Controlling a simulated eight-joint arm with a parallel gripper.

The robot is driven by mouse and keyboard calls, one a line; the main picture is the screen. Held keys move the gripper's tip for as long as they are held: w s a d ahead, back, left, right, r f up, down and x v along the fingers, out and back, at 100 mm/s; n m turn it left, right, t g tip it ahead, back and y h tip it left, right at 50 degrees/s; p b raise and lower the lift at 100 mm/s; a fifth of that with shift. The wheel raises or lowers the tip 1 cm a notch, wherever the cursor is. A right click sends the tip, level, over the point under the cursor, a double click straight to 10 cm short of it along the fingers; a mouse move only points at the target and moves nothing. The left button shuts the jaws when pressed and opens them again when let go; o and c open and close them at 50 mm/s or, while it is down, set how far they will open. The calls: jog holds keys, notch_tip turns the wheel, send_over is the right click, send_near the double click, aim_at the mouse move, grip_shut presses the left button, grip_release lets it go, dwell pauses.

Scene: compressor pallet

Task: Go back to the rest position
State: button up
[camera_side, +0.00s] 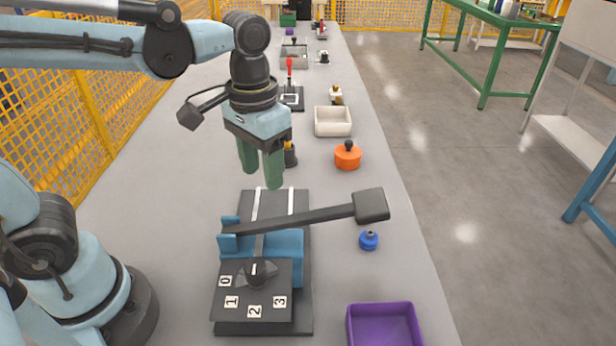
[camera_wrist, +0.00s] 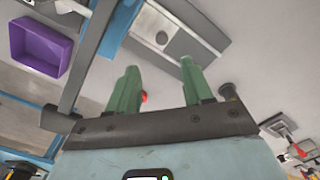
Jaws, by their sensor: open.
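My gripper (camera_side: 261,174) has green fingers that point down over the grey table (camera_side: 130,200). It is open and holds nothing. It hangs above the far end of a dark fixture plate (camera_side: 302,230), which carries a blue block, a long dark lever (camera_side: 310,215) and a dial panel (camera_side: 233,312) marked 0 to 3. A black and yellow part (camera_side: 290,155) stands just behind the fingers and is partly hidden. In the wrist view both green fingertips (camera_wrist: 158,82) are apart with nothing between them.
A purple tray (camera_side: 385,325) is at the front. Yellow mesh fencing (camera_side: 40,120) runs along the left. The table left of the fixture is bare.

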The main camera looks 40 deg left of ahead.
jog(key=a+f+t, duration=0.1)
jog(key=a+t, duration=0.5)
jog(key=t, duration=0.1)
jog(key=shift+a+f, duration=0.15)
jog(key=shift+f, duration=0.25)
